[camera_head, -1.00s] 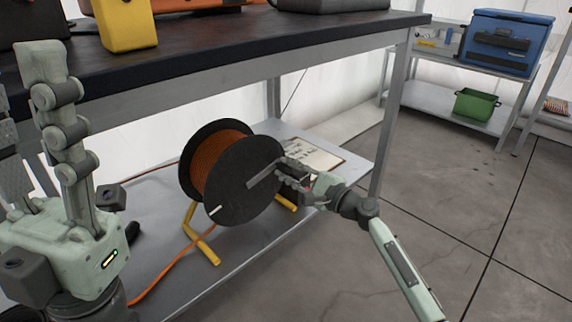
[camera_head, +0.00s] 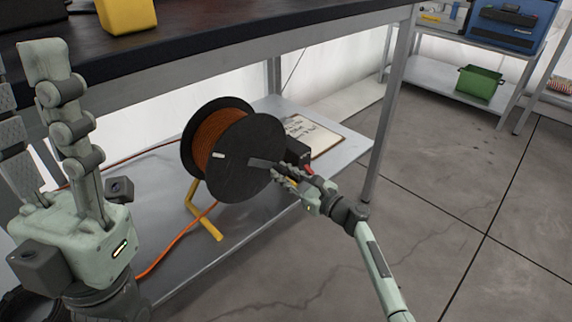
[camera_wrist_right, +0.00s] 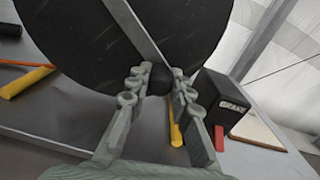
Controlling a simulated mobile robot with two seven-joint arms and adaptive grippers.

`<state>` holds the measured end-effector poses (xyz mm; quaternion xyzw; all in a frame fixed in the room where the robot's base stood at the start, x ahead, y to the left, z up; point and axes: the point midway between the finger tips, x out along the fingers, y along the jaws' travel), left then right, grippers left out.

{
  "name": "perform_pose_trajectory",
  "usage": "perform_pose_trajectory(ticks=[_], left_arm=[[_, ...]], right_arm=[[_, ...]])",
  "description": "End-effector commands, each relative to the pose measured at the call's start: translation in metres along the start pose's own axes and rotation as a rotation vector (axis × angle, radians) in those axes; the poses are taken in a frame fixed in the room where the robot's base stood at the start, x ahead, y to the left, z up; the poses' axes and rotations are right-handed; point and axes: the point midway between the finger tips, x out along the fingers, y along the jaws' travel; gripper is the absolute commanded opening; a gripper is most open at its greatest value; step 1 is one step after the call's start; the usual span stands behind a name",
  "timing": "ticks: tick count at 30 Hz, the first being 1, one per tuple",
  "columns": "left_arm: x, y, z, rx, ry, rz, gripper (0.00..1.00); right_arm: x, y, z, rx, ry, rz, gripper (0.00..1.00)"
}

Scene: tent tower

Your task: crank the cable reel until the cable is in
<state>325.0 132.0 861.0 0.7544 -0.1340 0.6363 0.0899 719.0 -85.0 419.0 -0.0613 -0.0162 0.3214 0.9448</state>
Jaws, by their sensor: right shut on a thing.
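The cable reel stands on the grey lower shelf, with black flanges (camera_head: 245,172), orange cable (camera_head: 212,135) on its drum and a yellow stand (camera_head: 205,212). An orange cable runs from it down to the lower left (camera_head: 172,250). The grey crank arm (camera_head: 262,163) lies across the front flange and also shows in the right wrist view (camera_wrist_right: 135,30). My right gripper (camera_head: 284,172) is shut on the crank's dark knob (camera_wrist_right: 158,80), mostly hidden between the fingers. My left gripper (camera_head: 25,85) is raised at the left, fingers up, spread and empty.
The workbench top (camera_head: 250,25) overhangs the reel. A table leg (camera_head: 385,120) stands to the right. A green bin (camera_head: 480,82) sits on another shelf.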

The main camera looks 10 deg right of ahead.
Motion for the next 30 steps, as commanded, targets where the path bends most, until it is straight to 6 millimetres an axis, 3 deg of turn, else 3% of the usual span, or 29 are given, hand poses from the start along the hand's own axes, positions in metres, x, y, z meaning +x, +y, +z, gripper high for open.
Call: perform_pose_trajectory(ticks=[9,25,26,30], left_arm=[[-0.0021,-0.0020,-0.0005,0.000,-0.011,-0.025,0.40],[-0.0025,-0.0018,-0.0007,0.000,-0.013,-0.021,0.40],[-0.0025,-0.0017,-0.0008,0.000,-0.013,-0.021,0.40],[-0.0019,-0.0016,-0.0014,0.000,-0.011,-0.019,0.40]], right_arm=[[0.0004,0.0090,-0.0067,0.114,-0.003,0.003,0.00],[0.0006,0.0111,-0.0080,0.133,-0.004,0.005,0.00],[0.0006,0.0111,-0.0080,0.132,-0.004,0.005,0.24],[0.0005,0.0107,-0.0079,0.132,-0.004,0.004,0.42]])
